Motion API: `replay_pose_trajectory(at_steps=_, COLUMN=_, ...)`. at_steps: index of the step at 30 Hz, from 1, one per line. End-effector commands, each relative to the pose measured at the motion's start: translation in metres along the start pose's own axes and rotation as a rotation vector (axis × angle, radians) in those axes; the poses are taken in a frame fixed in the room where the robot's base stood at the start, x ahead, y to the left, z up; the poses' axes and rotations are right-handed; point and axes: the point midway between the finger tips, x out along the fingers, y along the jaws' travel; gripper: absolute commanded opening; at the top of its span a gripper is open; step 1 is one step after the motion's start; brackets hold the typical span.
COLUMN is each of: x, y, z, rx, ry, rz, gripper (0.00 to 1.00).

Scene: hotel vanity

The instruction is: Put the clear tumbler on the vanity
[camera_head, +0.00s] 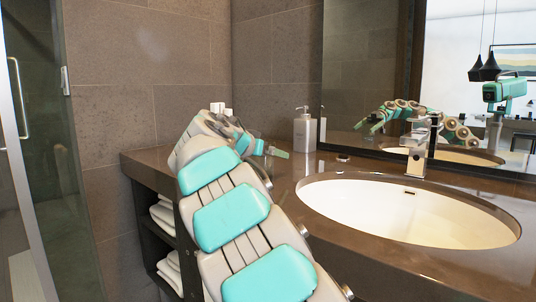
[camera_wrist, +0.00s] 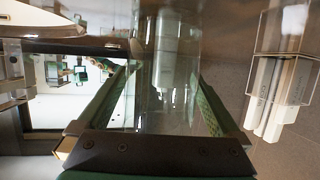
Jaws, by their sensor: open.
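The clear tumbler (camera_wrist: 165,105) shows in the wrist view as a see-through shape between my gripper's two fingers. Its outline is faint, and I cannot tell whether both fingers touch it or whether it rests on the vanity. My gripper (camera_head: 268,151) is over the left end of the brown vanity top (camera_head: 390,260) in the head view. In the wrist view my gripper (camera_wrist: 163,76) is open, with one green-padded finger on each side of the tumbler. In the head view my arm hides much of that corner, and the tumbler is not clearly distinguishable.
A clear holder with white packets (camera_wrist: 282,85) is at the wrist view's right. Towels (camera_head: 163,218) fill shelves below.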

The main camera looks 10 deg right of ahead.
Motion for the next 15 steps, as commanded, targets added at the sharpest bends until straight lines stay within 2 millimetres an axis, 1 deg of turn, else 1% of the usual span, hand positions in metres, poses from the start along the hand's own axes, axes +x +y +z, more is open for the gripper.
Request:
replay_pose_trajectory(at_steps=7, x=-0.002, y=0.000, z=-0.005, rx=0.000, ry=0.000, rz=0.000, gripper=1.00)
replay_pose_trajectory(at_steps=8, x=-0.005, y=0.000, z=-0.003, rx=0.000, ry=0.001, rz=0.000, gripper=1.00)
replay_pose_trajectory(at_steps=11, x=-0.017, y=0.000, z=-0.003, rx=0.001, ry=0.003, rz=-0.002, gripper=1.00)
replay_pose_trajectory(at_steps=15, x=-0.041, y=0.000, z=-0.003, rx=0.000, ry=0.002, rz=-0.001, gripper=1.00)
